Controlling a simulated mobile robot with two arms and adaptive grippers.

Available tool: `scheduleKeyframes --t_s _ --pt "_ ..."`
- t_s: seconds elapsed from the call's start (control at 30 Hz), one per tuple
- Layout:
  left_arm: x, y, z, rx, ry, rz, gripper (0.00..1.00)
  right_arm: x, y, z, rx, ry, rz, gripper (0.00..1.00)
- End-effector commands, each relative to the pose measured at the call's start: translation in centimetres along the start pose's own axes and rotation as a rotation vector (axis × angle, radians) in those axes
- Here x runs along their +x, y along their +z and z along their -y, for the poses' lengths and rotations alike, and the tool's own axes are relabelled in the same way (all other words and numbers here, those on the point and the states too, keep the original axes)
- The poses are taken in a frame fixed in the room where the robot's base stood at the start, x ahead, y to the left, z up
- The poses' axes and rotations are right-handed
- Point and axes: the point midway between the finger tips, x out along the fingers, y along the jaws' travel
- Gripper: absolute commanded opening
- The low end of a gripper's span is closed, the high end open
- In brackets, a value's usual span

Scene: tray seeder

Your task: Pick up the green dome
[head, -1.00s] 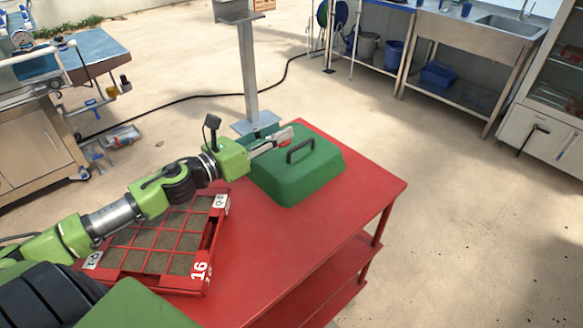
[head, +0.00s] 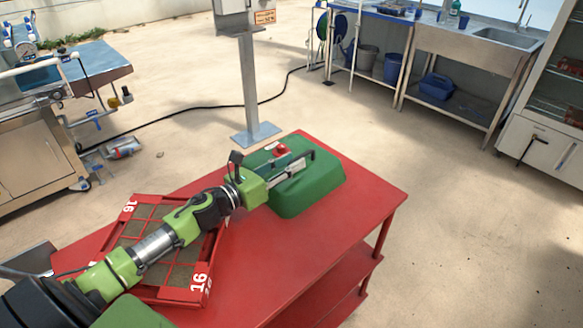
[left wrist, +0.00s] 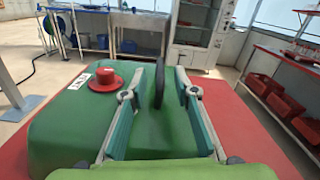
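The green dome (head: 312,196) sits at the far end of a red table. In the left wrist view the dome (left wrist: 65,125) fills much of the lower picture. Its dark handle (left wrist: 159,85) stands between the two fingers of my left gripper (left wrist: 165,80), which is open. I see a gap between the handle and the right finger; contact on the left is unclear. In the head view my left gripper (head: 299,163) is over the dome's top and partly hides the handle. A red knob (left wrist: 106,81) sits on the dome. My right gripper is not in view.
A red tray frame (head: 207,277) marked 16, with a brown grid filling, lies on the red table (head: 270,270), partly under my left arm. A grey post (head: 257,135) stands just behind the table. The table's right part is clear.

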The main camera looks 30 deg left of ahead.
Motion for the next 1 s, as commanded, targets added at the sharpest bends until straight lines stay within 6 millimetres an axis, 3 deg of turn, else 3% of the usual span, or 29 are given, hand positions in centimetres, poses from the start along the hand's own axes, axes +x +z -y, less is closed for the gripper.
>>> scheduleKeyframes --t_s 0.2,0.53,0.67,1.0 --pt "2.7 0.2 0.0 -0.001 0.000 0.002 0.28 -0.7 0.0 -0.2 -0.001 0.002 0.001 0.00" --pt "3.2 0.0 0.1 0.000 -0.001 0.000 0.28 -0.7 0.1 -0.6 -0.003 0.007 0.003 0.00" --pt "3.2 0.0 0.1 0.000 -0.001 0.000 0.00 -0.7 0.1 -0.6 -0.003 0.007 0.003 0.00" --pt "3.2 0.2 0.1 0.001 -0.001 0.001 0.00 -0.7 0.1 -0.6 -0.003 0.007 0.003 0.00"
